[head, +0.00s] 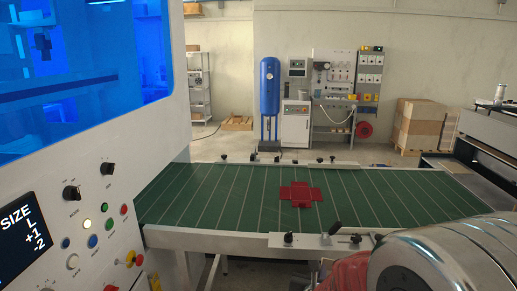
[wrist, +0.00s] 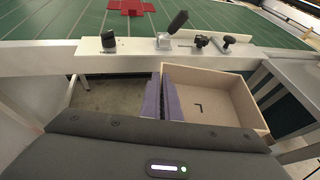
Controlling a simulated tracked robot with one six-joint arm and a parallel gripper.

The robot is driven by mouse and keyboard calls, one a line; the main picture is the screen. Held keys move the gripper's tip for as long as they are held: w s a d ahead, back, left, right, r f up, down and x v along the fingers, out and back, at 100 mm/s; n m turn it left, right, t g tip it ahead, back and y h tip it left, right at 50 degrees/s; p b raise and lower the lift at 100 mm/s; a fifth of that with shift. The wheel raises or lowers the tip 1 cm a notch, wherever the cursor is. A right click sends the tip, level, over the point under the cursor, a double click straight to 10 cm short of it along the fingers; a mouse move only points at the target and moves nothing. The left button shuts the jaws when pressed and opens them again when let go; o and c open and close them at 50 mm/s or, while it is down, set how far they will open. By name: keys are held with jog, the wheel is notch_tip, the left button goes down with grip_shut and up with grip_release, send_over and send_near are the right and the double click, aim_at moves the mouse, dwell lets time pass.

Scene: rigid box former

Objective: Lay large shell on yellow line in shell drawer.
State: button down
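A red cross-shaped flat piece (head: 300,194) lies on the green belt; its near part also shows at the top of the wrist view (wrist: 131,6). I cannot tell whether it is the large shell. My gripper (wrist: 161,88) shows in the wrist view as two purple-sided fingers close together, with nothing visible between them. It hangs at the left side of an open pale wooden box or drawer (wrist: 235,98), whose floor bears a black L mark. I cannot tell whether the fingers touch its wall. No yellow line is visible inside it.
The green belt (head: 230,205) has a white near rail with knobs and a black lever (wrist: 178,22) beyond my gripper. The machine panel (head: 95,215) stands at left; its screen (head: 22,230) reads SIZE L +1 -2. Cardboard boxes (head: 425,125) stand far right.

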jog(key=shift+a, duration=0.95)
jog(key=shift+w+r, duration=0.1)
jog(key=shift+r, duration=0.05)
dwell(0.4)
jog(key=w+r, duration=0.7)
jog(key=r, duration=0.3)
jog(key=shift+r, duration=0.35)
